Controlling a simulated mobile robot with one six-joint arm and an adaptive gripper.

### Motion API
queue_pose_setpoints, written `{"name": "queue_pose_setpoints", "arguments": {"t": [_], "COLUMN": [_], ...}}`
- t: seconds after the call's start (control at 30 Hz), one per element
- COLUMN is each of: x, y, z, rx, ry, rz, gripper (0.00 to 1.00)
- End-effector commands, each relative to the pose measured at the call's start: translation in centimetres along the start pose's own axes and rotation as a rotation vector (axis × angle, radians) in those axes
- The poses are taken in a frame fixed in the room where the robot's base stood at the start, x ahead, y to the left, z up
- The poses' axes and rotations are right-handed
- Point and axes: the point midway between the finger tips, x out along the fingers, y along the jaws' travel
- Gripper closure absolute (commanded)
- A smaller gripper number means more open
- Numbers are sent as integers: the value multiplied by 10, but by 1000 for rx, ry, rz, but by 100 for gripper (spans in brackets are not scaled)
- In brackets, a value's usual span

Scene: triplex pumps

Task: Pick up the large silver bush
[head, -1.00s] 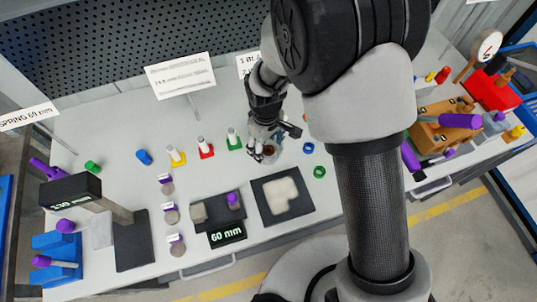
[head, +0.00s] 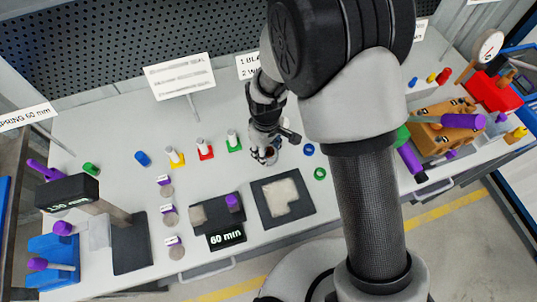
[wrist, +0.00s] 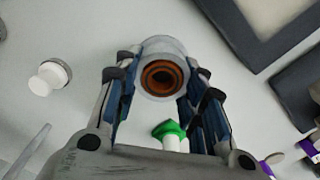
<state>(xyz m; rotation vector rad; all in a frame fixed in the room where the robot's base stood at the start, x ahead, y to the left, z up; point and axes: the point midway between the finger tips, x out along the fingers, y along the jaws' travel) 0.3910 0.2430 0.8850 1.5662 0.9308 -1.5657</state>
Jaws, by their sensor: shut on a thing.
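The large silver bush (wrist: 162,52) is a short pale metal cylinder with a dark, copper-brown bore, seen end-on in the wrist view. My gripper (wrist: 160,80) has a finger on each side of it and is shut on it. In the head view my gripper (head: 266,155) is low over the white table, right of the green-based post; the bush there is small and mostly hidden by the fingers. I cannot tell whether the bush touches the table.
A green-based white post (head: 233,141) stands just left of my gripper. A blue ring (head: 309,149) and a green ring (head: 320,174) lie to the right. A dark framed pad (head: 262,204) lies in front, beside the 60 mm block (head: 226,237). Sign stands are behind.

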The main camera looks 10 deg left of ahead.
Motion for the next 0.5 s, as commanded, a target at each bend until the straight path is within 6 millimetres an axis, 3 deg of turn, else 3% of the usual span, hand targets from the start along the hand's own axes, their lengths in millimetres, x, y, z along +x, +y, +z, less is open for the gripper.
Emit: {"name": "queue_pose_setpoints", "arguments": {"t": [0.17,0.5], "x": [0,-5], "y": [0,0], "z": [0,0], "rx": [0,0], "ry": [0,1], "rz": [0,1], "gripper": [91,91]}}
